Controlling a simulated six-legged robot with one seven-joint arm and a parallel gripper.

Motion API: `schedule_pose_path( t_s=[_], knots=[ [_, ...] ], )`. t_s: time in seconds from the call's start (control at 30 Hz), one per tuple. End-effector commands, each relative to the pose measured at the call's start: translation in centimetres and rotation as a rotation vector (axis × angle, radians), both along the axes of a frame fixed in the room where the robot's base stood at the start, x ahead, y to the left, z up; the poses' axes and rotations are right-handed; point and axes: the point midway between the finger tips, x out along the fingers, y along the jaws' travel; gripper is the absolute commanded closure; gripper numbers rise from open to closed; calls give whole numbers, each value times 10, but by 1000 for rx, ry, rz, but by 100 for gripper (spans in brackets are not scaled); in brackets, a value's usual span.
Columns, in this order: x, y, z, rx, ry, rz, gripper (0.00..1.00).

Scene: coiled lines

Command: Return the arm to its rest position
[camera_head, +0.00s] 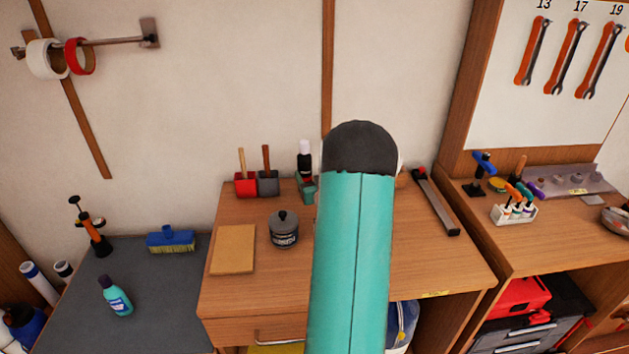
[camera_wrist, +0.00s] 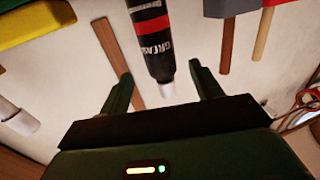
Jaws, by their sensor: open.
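My gripper (camera_wrist: 160,76) shows in the wrist view with its two dark green fingers spread apart. A black grease tube (camera_wrist: 154,40) with a red band and a white cap appears between and beyond the fingers, with gaps on both sides. In the head view, a black tube with a white cap (camera_head: 305,160) stands at the back of the wooden desk, just left of my arm. My teal arm, with its dark rounded joint, rises through the middle of the head view and hides my gripper there.
The wooden desk (camera_head: 415,245) holds a dark lidded jar (camera_head: 284,230), a tan board (camera_head: 233,249), red and grey handled blocks (camera_head: 256,184) and a long dark tool (camera_head: 436,203). Tape rolls hang from a wall rod (camera_head: 115,41). A grey bench (camera_head: 165,295) stands left; a cluttered wooden bench (camera_head: 550,240) stands right.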

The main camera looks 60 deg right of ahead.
Motion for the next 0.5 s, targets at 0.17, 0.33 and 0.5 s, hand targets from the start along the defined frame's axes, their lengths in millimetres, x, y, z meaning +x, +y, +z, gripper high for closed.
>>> schedule_pose_path(
  t_s=[0.17,0.33,0.5],
  knots=[
    [-19,13,1,-1,-1,-1,35],
    [-23,16,0,0,-1,-1,35],
    [-23,16,0,0,-1,-1,35]
  ],
)
